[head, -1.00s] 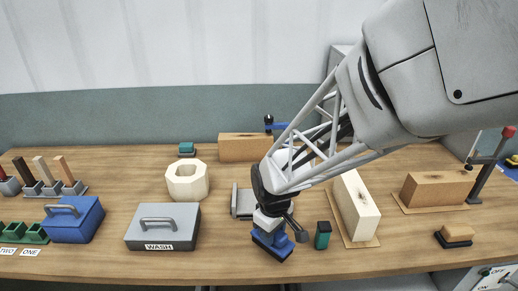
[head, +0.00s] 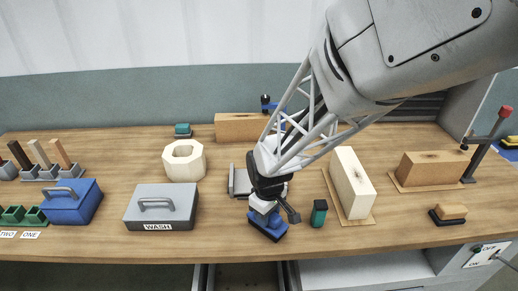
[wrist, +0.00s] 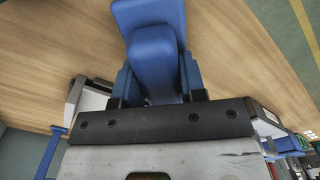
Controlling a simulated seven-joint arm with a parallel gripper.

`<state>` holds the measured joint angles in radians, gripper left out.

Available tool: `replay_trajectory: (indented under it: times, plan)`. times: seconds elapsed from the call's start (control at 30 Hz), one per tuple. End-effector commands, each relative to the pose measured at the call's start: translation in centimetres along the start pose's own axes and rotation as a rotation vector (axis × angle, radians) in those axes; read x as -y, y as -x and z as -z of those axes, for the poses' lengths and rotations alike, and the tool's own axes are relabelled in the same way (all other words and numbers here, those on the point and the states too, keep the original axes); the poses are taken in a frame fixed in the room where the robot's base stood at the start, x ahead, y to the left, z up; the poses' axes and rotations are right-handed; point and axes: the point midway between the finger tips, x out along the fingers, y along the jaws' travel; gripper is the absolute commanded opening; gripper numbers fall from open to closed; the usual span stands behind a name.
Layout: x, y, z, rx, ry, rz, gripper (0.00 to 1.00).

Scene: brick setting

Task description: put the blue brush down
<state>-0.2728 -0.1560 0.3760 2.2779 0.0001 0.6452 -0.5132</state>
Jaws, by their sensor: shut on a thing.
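The blue brush (head: 268,230) is in my gripper (head: 266,216), near the front edge of the table, right of the grey WASH box. In the wrist view the blue brush (wrist: 155,45) sits between the two blue fingers of my gripper (wrist: 157,82), which are shut on it. The brush is at or just above the wooden tabletop (head: 110,240); I cannot tell whether it touches. My gripper hides its upper part in the head view.
A teal and black block (head: 319,213) stands close right of the brush. A cream brick (head: 350,185) is beyond it. The WASH box (head: 162,208) is to the left, a grey tray (head: 238,182) just behind. Bare wood lies between the WASH box and the brush.

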Motion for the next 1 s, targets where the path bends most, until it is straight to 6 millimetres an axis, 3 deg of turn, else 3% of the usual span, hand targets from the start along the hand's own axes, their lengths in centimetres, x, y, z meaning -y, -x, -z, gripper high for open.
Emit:
replay_trajectory:
  times: [0.5, 0.53, 0.67, 1.0]
  plan:
    - [-0.02, -0.59, 0.04, -0.001, 0.000, -0.001, 0.16]
    - [-0.02, -0.59, 0.04, -0.002, 0.000, -0.001, 0.41]
    - [-0.02, -0.58, 0.03, -0.001, 0.000, -0.001, 0.61]
    - [-0.02, -0.51, 0.03, -0.001, 0.000, -0.001, 0.64]
